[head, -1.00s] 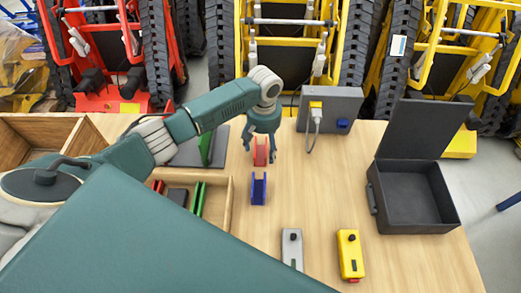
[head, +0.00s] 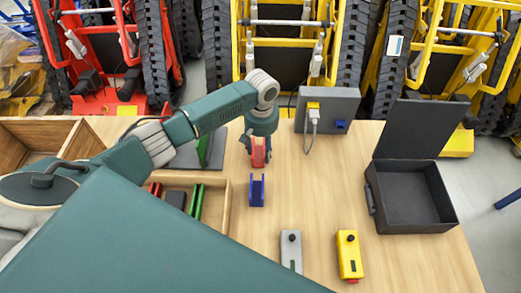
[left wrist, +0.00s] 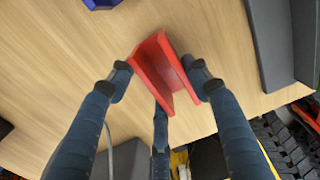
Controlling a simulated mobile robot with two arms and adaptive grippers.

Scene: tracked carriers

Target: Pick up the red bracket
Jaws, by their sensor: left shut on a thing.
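The red bracket (head: 259,153) is a small U-shaped channel above or on the wooden table, behind the blue bracket (head: 257,190). My left gripper (head: 257,146) is shut on the red bracket from above, its fingers on either side. In the left wrist view the red bracket (left wrist: 163,72) sits between the dark fingers of my left gripper (left wrist: 163,85), tilted in the picture. A corner of the blue bracket (left wrist: 101,3) shows at the top edge. Whether the red bracket touches the table is hard to tell. My right gripper is not in view.
A wooden tray (head: 228,205) with red, dark and green pieces stands at left. A grey box (head: 328,108) with a plug stands behind. An open black case (head: 412,228) is at right. Grey (head: 291,252) and yellow (head: 349,255) controllers lie in front. Table between is clear.

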